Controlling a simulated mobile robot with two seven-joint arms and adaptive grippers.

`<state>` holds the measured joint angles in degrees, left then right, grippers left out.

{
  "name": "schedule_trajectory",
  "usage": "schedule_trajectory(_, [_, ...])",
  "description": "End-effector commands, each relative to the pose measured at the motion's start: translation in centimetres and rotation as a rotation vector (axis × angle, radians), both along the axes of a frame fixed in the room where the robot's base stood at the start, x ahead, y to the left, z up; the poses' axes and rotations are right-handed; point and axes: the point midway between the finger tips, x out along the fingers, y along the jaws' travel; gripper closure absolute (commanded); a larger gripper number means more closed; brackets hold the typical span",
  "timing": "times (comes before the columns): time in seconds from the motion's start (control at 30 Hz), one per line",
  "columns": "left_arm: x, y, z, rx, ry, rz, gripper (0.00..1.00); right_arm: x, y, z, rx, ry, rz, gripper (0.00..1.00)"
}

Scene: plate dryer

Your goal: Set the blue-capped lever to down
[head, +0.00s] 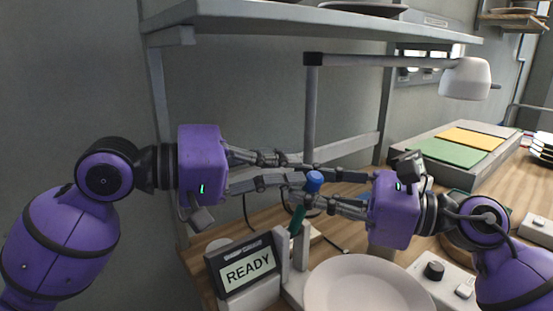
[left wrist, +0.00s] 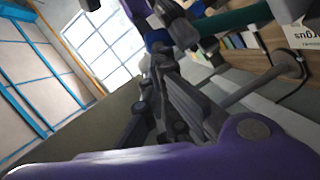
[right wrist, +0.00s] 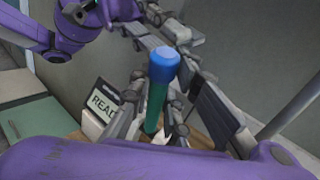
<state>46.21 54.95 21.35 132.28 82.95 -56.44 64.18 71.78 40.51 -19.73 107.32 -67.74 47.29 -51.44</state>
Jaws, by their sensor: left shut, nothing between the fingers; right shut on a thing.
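The lever has a blue cap (head: 314,181) and a teal shaft (head: 297,219), and it rises from the grey fixture beside the display, leaning a little right in the head view. The cap and shaft also show in the right wrist view (right wrist: 154,105), between that gripper's fingers. My right gripper (head: 312,190) is shut on the lever just below the cap. My left gripper (head: 298,172) is shut and empty, its fingertips close to the cap and overlapping the right fingers in the head view. Whether they touch the lever I cannot tell. The lever's base is partly hidden.
A display reading READY (head: 248,273) stands left of the lever. A white plate (head: 366,290) lies in front. A box with a knob (head: 434,270) is at right. A lamp (head: 465,78) and shelf (head: 300,28) hang above. Green and yellow pads (head: 450,151) lie behind.

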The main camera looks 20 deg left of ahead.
Motion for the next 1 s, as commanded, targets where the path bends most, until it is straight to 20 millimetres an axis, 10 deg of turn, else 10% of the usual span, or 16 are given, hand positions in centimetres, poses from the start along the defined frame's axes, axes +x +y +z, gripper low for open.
schedule_trajectory(0.1, [-0.2, -0.3, -0.1, -0.002, 0.003, -0.008, 1.0, -0.4, 0.2, 0.2, 0.004, 0.005, 0.012, 1.0])
schedule_trajectory(0.13, [-0.2, -0.3, -0.1, -0.002, 0.003, -0.008, 1.0, -0.4, 0.2, 0.2, 0.004, 0.005, 0.012, 0.81])
schedule_trajectory(0.27, [-0.1, -0.3, -0.1, -0.003, 0.003, -0.007, 1.0, -0.4, 0.2, 0.2, 0.004, 0.003, 0.01, 0.64])
schedule_trajectory(0.67, [-0.1, -0.1, 0.0, -0.003, 0.002, -0.004, 1.0, -0.2, -0.2, 0.1, 0.001, 0.001, 0.004, 0.63])
schedule_trajectory(1.0, [0.0, -0.1, 0.0, -0.003, 0.002, -0.003, 1.0, -0.2, -6.4, -0.1, -0.001, 0.001, 0.001, 0.63])
